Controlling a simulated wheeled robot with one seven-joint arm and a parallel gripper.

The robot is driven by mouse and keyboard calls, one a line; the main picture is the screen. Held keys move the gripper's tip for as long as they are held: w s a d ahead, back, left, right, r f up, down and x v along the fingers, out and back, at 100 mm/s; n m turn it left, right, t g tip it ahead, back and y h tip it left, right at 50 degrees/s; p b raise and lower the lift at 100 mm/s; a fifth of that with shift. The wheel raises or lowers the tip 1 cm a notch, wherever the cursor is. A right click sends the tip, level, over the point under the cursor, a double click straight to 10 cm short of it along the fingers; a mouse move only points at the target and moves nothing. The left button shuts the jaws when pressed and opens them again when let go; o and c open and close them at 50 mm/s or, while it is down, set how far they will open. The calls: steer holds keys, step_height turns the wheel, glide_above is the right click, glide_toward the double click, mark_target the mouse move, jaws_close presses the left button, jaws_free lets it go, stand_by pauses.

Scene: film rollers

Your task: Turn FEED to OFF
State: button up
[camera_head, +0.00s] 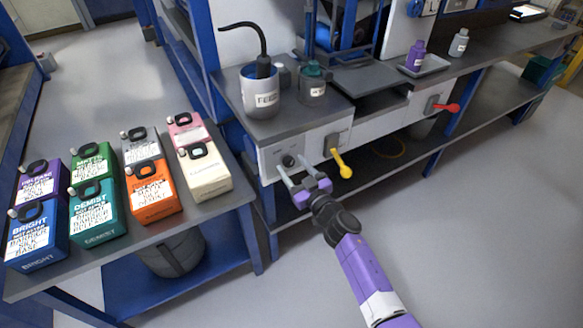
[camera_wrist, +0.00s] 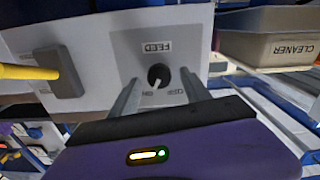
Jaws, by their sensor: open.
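The FEED dial (camera_wrist: 158,75) is a small round black knob with a white pointer mark, set on a grey plate on the white front panel. Its FEED label appears upside down in the wrist view. The pointer mark is toward the bottom of that picture, slightly left; the small position labels are hard to read. In the head view the dial (camera_head: 288,160) is just by the fingertips. My gripper (camera_head: 294,168) is open, pointing at the panel. In the wrist view its two fingers (camera_wrist: 161,88) stand on either side of the dial, with visible gaps and no clear contact.
A yellow-handled lever (camera_head: 342,165) sits on the panel close right of my gripper. A red lever (camera_head: 447,107) is farther right. A FEED-labelled container (camera_head: 262,98) with a black hose stands on the bench above. Several labelled jugs (camera_head: 152,190) stand on the left table.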

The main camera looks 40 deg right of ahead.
steer(key=shift+w+d, duration=0.2)
steer(key=shift+w, duration=0.25)
steer(key=shift+c, duration=0.2)
jaws_close()
steer(key=shift+n, duration=0.3)
steer(key=n, duration=0.5)
steer(key=shift+a+n, duration=0.1)
steer(key=shift+n, duration=0.2)
steer(key=n, duration=0.5)
steer(key=shift+f+n, duration=0.1)
steer(key=shift+n, duration=0.2)
